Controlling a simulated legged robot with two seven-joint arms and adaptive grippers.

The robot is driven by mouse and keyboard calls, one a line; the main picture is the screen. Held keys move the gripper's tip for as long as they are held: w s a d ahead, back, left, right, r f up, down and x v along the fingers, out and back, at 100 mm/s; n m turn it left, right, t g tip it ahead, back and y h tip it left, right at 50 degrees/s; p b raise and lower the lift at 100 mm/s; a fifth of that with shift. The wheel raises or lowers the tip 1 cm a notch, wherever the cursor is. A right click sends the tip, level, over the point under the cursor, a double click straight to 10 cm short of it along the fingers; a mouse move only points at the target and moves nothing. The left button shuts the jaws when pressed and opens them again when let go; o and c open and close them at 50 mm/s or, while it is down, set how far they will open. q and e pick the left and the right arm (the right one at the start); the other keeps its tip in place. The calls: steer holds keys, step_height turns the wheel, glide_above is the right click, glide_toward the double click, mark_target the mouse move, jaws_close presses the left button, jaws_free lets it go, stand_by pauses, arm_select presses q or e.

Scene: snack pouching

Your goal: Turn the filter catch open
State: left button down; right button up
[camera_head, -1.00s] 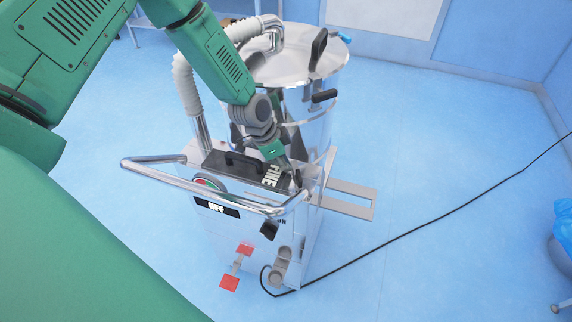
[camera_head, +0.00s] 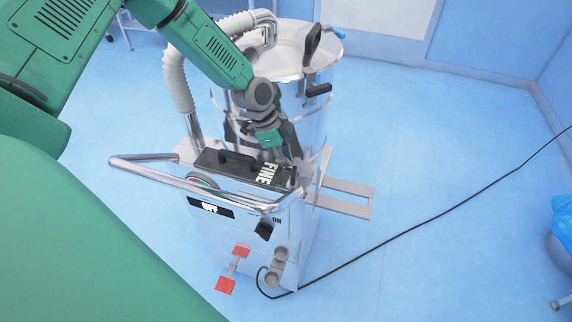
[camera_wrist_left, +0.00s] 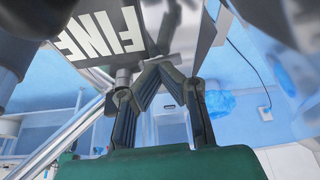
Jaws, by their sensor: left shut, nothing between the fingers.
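The filter cartridge (camera_head: 215,161), a dark box with a black handle and a white FINE label, sits in the top of the steel vacuum unit (camera_head: 283,235). My left gripper (camera_head: 294,152) is behind the label's right end, its fingers pointing down. In the left wrist view its dark fingertips (camera_wrist_left: 158,70) meet, shut and empty, close under the FINE plate (camera_wrist_left: 105,35). A small round metal part (camera_wrist_left: 123,80) shows beside the left finger; it may be the catch, but I cannot tell its turn or whether the finger touches it. My right gripper is not in view.
A chrome push bar (camera_head: 190,193) curves around the unit's front. The steel drum (camera_head: 312,95) with its lid and a white hose (camera_head: 176,80) stand behind. A flat bracket (camera_head: 345,198) juts right. A black cable (camera_head: 420,232) crosses the clear blue floor.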

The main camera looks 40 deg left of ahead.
arm_select(q)
steer(key=shift+w+d, duration=0.3)
steer(key=shift+s, duration=0.15)
stand_by(0.6)
steer(key=shift+s+a+r+p, duration=0.1)
steer(key=shift+s+a+p, duration=0.15)
steer(key=shift+s, duration=0.4)
steer(key=shift+s, duration=0.1)
